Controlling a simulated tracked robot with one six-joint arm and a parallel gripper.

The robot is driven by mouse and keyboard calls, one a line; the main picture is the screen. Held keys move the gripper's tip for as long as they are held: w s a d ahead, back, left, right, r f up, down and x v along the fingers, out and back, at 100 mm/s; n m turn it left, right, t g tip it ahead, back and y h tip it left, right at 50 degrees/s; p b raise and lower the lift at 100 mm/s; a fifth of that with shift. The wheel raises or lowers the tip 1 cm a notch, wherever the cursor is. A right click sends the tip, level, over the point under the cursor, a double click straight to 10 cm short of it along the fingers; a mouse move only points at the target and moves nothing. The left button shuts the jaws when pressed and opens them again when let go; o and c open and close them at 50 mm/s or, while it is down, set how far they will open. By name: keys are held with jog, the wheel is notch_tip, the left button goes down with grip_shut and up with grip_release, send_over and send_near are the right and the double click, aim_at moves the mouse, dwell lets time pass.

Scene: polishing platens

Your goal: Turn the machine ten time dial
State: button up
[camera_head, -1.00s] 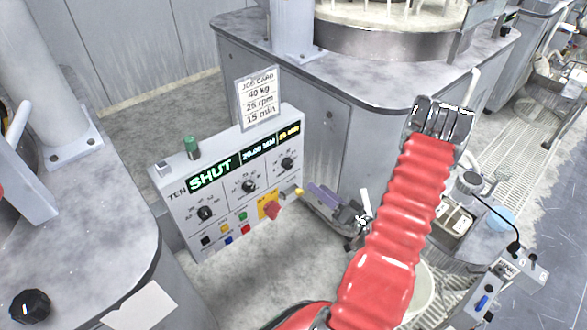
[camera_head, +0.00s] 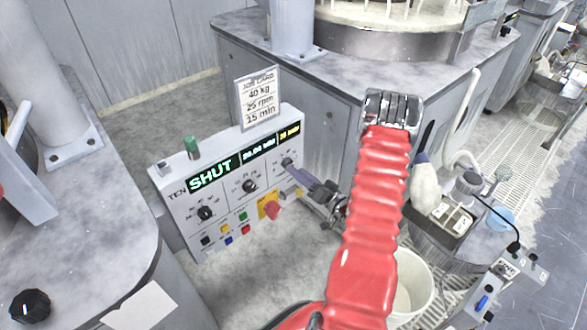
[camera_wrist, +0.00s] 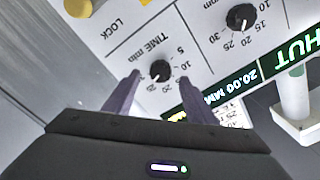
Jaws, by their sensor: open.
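The control panel marked TEN (camera_head: 178,225) stands on the left in the head view, its display reading SHUT. Its time dial (camera_head: 286,163) is a black knob at the upper right of the panel. In the wrist view the time dial (camera_wrist: 160,70), under the words TIME min, shows upside down between the fingertips. My gripper (camera_head: 297,175) is at the dial's front; its two purple fingers (camera_wrist: 159,80) are open, one on each side of the knob. I cannot tell whether they touch it.
A job card (camera_head: 258,98) above the panel reads 40 kg, 25 rpm, 15 min. A white bucket (camera_head: 413,285) stands at lower right.

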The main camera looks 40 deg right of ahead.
jog(key=w, duration=0.3)
jog(key=shift+w, duration=0.25)
jog(key=shift+c, duration=0.4)
jog(key=c, duration=1)
jog(key=shift+o, duration=0.2)
